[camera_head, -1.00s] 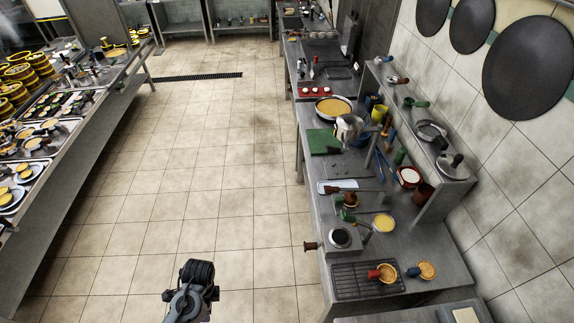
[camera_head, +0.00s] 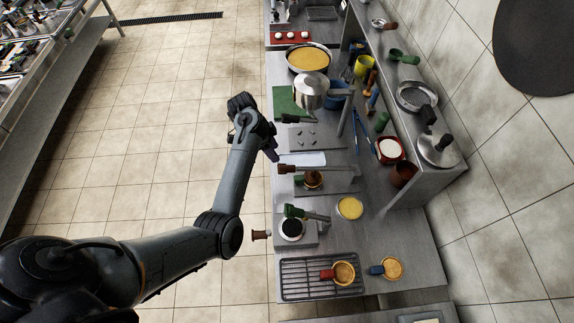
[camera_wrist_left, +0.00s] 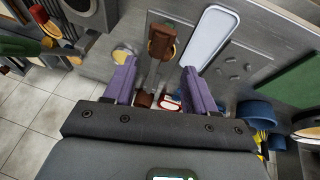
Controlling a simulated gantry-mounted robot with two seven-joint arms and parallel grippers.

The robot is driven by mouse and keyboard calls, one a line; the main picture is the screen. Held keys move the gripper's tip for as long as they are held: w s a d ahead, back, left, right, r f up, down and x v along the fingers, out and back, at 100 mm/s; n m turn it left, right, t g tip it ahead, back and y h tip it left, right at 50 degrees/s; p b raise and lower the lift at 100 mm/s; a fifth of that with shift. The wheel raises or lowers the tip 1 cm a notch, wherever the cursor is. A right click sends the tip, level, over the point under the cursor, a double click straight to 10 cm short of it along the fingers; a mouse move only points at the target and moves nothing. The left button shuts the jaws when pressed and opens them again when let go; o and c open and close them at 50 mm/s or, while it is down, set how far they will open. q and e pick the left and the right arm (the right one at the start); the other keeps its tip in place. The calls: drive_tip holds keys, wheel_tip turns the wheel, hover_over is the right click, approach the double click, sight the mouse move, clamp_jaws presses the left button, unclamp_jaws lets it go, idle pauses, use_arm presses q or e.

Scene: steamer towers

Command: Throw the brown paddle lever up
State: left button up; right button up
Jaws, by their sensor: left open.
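The brown paddle lever (camera_head: 287,168) lies along a metal arm over a small plate on the counter, its brown end toward the counter's left edge. In the left wrist view a brown grip (camera_wrist_left: 162,42) on a metal bar shows ahead, between the lines of the fingers. My left gripper (camera_head: 266,147) is at the counter's left edge, just above and left of the lever in the picture. Its purple fingers (camera_wrist_left: 160,85) are apart, with nothing held between them. My right gripper is in neither current view.
A green-handled lever (camera_head: 293,211) stands nearer on the counter, with a brown knob (camera_head: 261,234) at the edge. A steel pot (camera_head: 311,92), green board (camera_head: 288,100) and white tray (camera_head: 304,159) are close by. A wire rack (camera_head: 300,281) lies at the near end.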

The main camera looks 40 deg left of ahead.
sight(285, 166)
use_arm(q)
drive_tip(key=x, duration=1)
drive_tip(key=shift+w, duration=0.1)
clamp_jaws()
